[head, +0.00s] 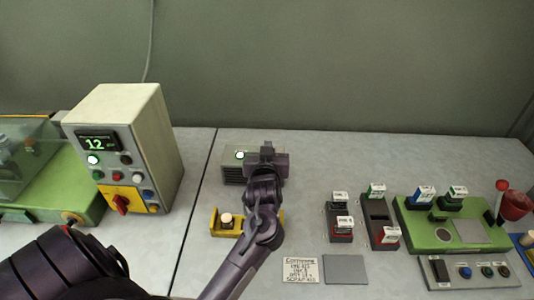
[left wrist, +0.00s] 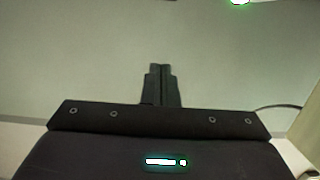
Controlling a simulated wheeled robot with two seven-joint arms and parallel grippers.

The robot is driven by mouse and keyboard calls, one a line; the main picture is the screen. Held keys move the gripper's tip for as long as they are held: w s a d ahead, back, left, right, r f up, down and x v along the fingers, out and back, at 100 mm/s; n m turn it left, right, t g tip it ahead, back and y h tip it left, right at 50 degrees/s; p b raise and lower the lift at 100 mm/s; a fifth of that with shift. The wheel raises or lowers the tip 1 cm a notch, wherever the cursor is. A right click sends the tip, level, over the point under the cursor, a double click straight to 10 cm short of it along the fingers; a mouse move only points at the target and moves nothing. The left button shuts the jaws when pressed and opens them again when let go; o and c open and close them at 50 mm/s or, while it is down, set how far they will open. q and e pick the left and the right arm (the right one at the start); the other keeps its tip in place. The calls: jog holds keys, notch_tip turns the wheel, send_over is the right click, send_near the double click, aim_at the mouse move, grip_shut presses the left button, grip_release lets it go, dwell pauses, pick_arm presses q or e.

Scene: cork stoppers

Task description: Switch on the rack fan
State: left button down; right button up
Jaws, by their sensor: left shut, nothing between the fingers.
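A low grey box with a slatted front (head: 233,174) stands at the back middle of the table; it looks like the rack fan, though no label is readable. My right gripper is not in view.
A tall control box (head: 148,125) with a green display reading 12 stands at the left. A yellow holder (head: 225,231) with a pale knob sits in front of the grey box. Switch blocks (head: 340,222) and a green panel (head: 415,232) stand at the right.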

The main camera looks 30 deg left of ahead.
pick_arm(q)
jog(key=shift+s+d+r, duration=0.3)
jog(key=shift+s, duration=0.25)
jog(key=shift+s+d+r, duration=0.25)
jog(key=shift+s+d, duration=0.05)
jog(key=shift+s, duration=0.25)
